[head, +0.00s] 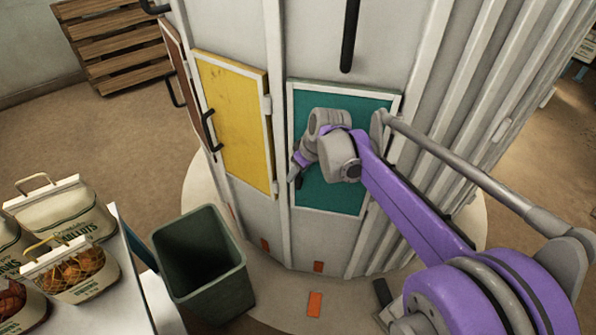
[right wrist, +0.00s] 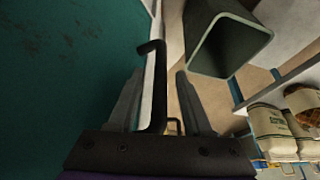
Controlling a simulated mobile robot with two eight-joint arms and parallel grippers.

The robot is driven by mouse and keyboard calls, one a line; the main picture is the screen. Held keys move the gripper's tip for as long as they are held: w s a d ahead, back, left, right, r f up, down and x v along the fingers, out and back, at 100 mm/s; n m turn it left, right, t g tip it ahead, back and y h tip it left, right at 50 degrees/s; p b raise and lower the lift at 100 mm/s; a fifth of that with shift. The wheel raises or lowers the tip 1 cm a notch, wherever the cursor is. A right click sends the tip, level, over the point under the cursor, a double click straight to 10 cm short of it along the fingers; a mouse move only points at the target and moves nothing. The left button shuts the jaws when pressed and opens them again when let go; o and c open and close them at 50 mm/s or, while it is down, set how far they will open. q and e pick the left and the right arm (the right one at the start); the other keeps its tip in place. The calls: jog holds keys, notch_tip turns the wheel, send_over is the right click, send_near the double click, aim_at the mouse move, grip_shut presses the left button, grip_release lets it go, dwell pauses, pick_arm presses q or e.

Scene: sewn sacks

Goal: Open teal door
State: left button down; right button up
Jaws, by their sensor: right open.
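The teal door (head: 325,199) is set in a white frame on the pale ribbed column in the head view, and it looks closed. It also fills the left of the right wrist view (right wrist: 60,70). My right gripper (head: 295,172) is at the door's left edge. In the right wrist view my right gripper (right wrist: 160,78) is open, with the door's black bar handle (right wrist: 158,100) between its two fingers. The fingers are not clamped on it. In the head view my arm covers the middle of the door, and the handle is mostly hidden. My left gripper is not in view.
A yellow door (head: 235,120) with a black handle is left of the teal one. A dark green bin (head: 203,265) stands on the floor below. A table at lower left holds sacks, one a netted sack (head: 72,270). A wooden pallet (head: 115,45) leans at the back left.

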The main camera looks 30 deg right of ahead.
jog(key=shift+w+f, duration=0.1)
grip_shut()
dwell(1.4)
